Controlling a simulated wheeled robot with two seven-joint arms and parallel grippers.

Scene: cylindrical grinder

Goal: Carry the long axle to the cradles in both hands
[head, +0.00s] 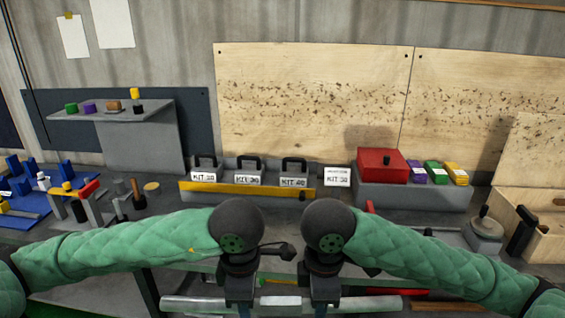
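A long pale grey bar, which looks like the axle (190,303), lies level across the bottom of the head view, below the bench's front edge. My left gripper (239,298) and my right gripper (325,292) point down close together over its middle part. Both overlap the bar in the picture, and their fingertips run toward the bottom edge. I cannot tell whether the fingers are closed around the bar or only in front of it. I cannot make out the cradles with certainty.
The grey bench holds a tray with kit boxes (248,190), a red box (382,165), blue fixtures (28,205) at left and a wooden box (545,215) at right. A grey raised shelf (140,112) carries small coloured parts. My forearms cover much of the bench front.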

